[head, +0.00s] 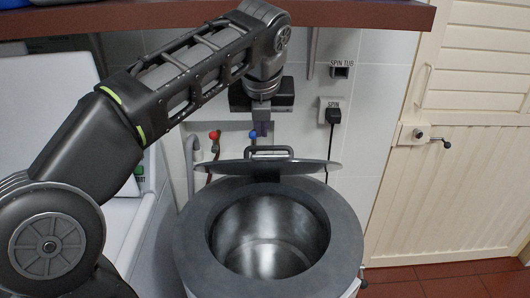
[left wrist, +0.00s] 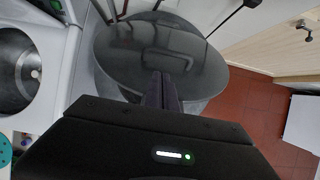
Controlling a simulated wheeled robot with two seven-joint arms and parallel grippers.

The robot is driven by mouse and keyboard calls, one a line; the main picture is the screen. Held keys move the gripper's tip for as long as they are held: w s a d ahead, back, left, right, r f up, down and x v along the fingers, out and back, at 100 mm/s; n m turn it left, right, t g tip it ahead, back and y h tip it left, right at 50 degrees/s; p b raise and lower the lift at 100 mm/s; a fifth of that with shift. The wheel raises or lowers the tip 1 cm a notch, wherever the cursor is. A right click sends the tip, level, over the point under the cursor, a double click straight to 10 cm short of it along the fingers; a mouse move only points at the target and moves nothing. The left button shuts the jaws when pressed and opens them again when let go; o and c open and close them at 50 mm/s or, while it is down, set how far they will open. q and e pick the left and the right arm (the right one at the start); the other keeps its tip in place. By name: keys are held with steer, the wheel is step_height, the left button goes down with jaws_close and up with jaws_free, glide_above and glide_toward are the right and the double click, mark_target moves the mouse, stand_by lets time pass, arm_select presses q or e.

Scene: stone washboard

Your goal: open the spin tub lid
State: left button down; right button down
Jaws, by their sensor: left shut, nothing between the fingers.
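The spin tub (head: 345,232) is a round grey drum with a dark rim, and its metal inside shows in the head view. Its dark round lid (head: 310,168) is raised above the back of the opening, seen nearly edge-on, with a bar handle (head: 270,150) at its back. My left gripper (head: 262,131) is shut and empty, pointing down just above and behind the lid handle; I cannot tell if it touches. In the left wrist view the lid (left wrist: 205,70) lies beyond my shut fingers (left wrist: 161,90). My right gripper is not in view.
A wooden shelf (head: 360,14) crosses above my arm. Red and blue taps (head: 214,135) and a plug (head: 332,116) are on the tiled wall behind the tub. A cream door (head: 460,130) stands right, above a red tiled floor (head: 450,283).

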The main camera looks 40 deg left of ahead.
mark_target(264, 150)
arm_select(q)
steer(key=shift+w+d+f, duration=0.1)
steer(key=shift+w+f, duration=0.25)
steer(key=shift+f, duration=0.05)
steer(key=shift+b+x, duration=0.9)
steer(key=shift+x, duration=0.05)
steer(key=x, duration=0.7)
steer(key=shift+f+p, duration=0.2)
steer(key=shift+p, duration=0.15)
